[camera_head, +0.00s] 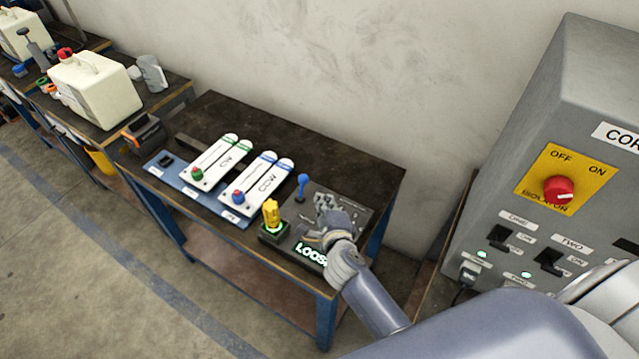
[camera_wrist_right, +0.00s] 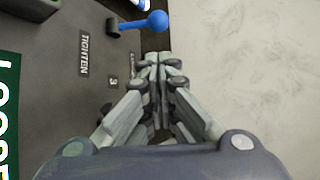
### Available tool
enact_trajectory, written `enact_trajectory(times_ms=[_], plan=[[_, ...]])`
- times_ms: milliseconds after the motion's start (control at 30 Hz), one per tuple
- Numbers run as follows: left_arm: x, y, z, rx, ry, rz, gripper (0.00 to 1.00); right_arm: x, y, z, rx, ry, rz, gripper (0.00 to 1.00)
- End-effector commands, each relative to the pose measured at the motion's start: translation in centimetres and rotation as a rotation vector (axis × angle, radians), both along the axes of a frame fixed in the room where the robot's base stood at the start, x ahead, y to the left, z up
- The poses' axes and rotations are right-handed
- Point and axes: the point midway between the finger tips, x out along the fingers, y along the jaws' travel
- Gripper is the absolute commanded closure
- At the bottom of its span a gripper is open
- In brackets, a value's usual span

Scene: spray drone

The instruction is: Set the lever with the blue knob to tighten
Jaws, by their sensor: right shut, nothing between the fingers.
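The lever with the blue knob (camera_head: 302,180) stands at the back of a dark panel on the middle table. In the right wrist view the blue knob (camera_wrist_right: 157,20) is at the top, on a short stem from a dark base. A TIGHTEN label (camera_wrist_right: 84,53) is on the panel beside it. A lit sign (camera_head: 311,253) at the panel's front reads LOOSE. My right gripper (camera_head: 328,203) is over the panel's right part, shut and empty. Its fingertips (camera_wrist_right: 160,60) are close to the knob, with a visible gap between them. My left gripper is not in view.
A yellow knob (camera_head: 271,214) stands at the panel's left. White CW (camera_head: 214,162) and CCW (camera_head: 261,185) units lie further left. A grey cabinet (camera_head: 560,120) with a red isolator switch (camera_head: 558,190) stands on the right. The table's back part is clear.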

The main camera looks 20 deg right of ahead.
Motion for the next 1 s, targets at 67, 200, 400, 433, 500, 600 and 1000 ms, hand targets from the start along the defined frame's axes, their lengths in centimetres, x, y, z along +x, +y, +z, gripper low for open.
enact_trajectory(times_ms=[67, 200, 400, 433, 500, 600, 1000], plan=[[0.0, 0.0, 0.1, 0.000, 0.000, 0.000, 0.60, 0.9, -0.2, -0.3, 0.001, -0.001, -0.001, 1.00], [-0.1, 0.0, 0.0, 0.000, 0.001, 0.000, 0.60, 3.1, -0.6, -1.1, 0.000, -0.001, 0.000, 1.00], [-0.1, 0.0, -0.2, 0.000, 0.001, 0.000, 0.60, 6.0, -1.2, -2.3, 0.001, 0.000, -0.001, 1.00], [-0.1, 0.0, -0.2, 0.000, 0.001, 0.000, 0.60, 6.4, -1.2, -2.4, 0.002, 0.000, -0.001, 1.00], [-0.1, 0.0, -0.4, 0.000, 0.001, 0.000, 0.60, 7.1, -1.4, -2.8, 0.001, 0.000, 0.000, 1.00], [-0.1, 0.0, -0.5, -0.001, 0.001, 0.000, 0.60, 7.9, -1.6, -3.1, 0.001, 0.000, 0.000, 1.00], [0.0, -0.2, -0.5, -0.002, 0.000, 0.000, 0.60, 8.5, -1.7, -3.3, 0.000, 0.000, 0.001, 1.00]])
